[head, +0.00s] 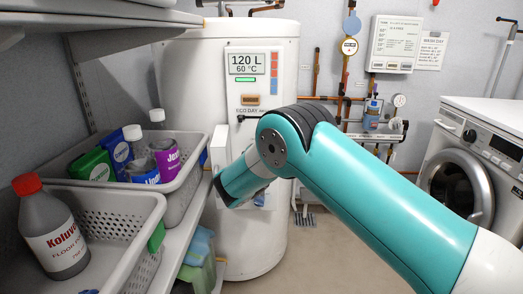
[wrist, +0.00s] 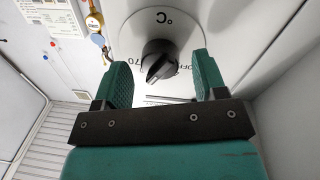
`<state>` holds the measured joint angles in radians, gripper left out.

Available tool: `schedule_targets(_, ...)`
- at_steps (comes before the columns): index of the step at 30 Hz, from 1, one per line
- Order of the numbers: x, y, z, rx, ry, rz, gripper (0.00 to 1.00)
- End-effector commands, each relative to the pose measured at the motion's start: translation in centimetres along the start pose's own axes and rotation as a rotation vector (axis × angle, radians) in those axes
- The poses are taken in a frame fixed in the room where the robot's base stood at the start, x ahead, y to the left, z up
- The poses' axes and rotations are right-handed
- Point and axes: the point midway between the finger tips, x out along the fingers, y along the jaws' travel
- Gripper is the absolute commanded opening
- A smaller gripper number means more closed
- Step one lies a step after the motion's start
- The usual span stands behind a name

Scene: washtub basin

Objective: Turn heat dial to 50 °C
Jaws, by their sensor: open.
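The heat dial (wrist: 159,60) is a black knob on a white round plate in the wrist view. "°C" shows above it, "70" to its left and "OFF" to its right, all turned over. Its grip bar slants; I cannot tell which value it points to. My gripper (wrist: 162,63) is open, its two teal fingers apart on either side of the dial in the picture. I see no contact, and the depth gap is unclear. In the head view the white boiler (head: 190,70) has a display (head: 247,64) reading 120 L and 60 °C. My arm hides the dial there.
A shelf with grey baskets (head: 100,198) holding bottles and packs stands at the left, close to my arm. A washing machine (head: 470,160) stands at the right. Pipes and gauges (head: 349,47) run on the back wall. Floor between boiler and washer is mostly clear.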

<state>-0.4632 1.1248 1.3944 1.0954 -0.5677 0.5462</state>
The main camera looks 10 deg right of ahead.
Motion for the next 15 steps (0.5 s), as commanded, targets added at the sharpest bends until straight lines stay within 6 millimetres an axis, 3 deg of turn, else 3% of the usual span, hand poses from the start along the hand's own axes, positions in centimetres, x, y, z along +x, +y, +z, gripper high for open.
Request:
schedule_targets(9, 0.29, -0.03, -0.02, 0.0, 0.0, 0.0, 0.65)
schedule_targets(11, 0.28, -0.03, -0.02, 0.0, 0.0, 0.0, 0.54)
schedule_targets(15, 0.27, -0.04, -0.03, 0.0, 0.0, 0.0, 0.21)
